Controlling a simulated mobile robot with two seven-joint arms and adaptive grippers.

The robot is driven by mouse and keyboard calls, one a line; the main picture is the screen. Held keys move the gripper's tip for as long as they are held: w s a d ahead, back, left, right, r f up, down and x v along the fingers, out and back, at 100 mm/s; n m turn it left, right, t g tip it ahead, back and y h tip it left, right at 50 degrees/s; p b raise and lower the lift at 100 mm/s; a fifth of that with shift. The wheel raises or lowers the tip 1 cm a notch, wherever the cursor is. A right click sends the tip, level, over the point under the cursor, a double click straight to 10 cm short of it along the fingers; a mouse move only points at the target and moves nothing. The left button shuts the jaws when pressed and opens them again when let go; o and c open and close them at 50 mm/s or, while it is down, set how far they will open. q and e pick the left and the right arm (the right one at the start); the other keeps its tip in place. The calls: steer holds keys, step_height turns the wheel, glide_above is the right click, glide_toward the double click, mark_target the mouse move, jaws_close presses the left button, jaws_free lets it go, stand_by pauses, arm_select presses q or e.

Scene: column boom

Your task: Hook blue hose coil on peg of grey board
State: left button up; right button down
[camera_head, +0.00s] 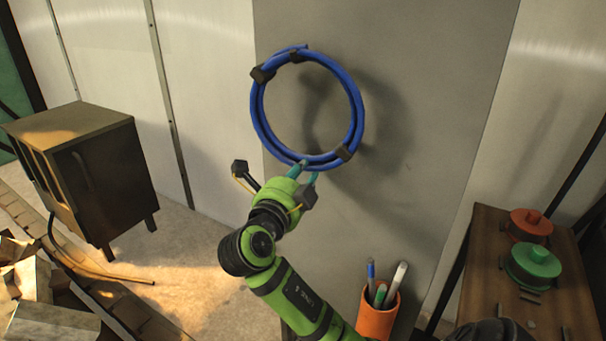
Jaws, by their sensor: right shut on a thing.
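The blue hose coil (357,110) is a ring of several turns with dark clips, held upright in front of the grey board (430,130). My right gripper (305,174) is shut on the coil's lower edge, with my green arm reaching up from below. The coil's shadow falls on the board to its right. I cannot make out the peg for certain; a dark block shows at the coil's top, and I cannot tell if it is a clip or the peg. Whether the coil touches the board is unclear. My left gripper is not in view.
An orange cup (376,318) with pens stands low, right of my arm. A brown bench (490,262) at the right carries a red round part (530,222) and a green one (536,262). A dark cabinet (100,180) stands at the left. The board around the coil looks clear.

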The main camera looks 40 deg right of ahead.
stand_by(0.4)
steer(key=c, duration=0.9)
jaws_free()
steer(key=shift+c, duration=0.2)
